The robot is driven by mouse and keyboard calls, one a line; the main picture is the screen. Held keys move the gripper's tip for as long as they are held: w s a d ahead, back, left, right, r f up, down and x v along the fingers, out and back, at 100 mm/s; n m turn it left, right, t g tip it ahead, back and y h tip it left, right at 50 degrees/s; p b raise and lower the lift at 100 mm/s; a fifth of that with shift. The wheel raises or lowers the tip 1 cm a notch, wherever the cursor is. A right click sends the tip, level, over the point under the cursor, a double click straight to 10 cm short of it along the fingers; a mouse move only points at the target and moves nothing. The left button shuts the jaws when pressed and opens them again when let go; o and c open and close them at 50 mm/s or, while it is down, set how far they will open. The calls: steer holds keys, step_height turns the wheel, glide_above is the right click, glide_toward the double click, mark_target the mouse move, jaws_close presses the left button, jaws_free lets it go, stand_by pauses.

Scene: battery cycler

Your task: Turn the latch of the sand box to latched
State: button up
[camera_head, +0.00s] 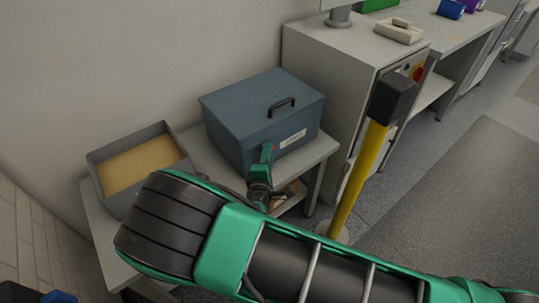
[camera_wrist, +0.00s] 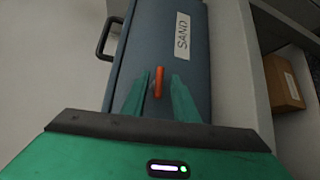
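The sand box (camera_head: 247,117) is a closed blue-grey box with a dark lid handle and a white label, on a grey table in the head view. In the wrist view its front (camera_wrist: 203,68) carries the SAND label and an orange-red latch (camera_wrist: 159,82). The latch lies roughly parallel to the label's long side. My gripper (camera_wrist: 161,77) is open, with one green finger on each side of the latch and gaps showing. In the head view my gripper (camera_head: 264,162) is at the box front and mostly hides the latch. Finger depth around the latch is unclear.
An open grey tray of sand-coloured material (camera_head: 138,166) stands left of the box. A grey cabinet (camera_head: 330,75) stands behind right. A yellow post with a black top (camera_head: 362,170) rises at right. A cardboard box (camera_wrist: 284,83) sits on a lower shelf.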

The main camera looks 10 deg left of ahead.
jaws_close()
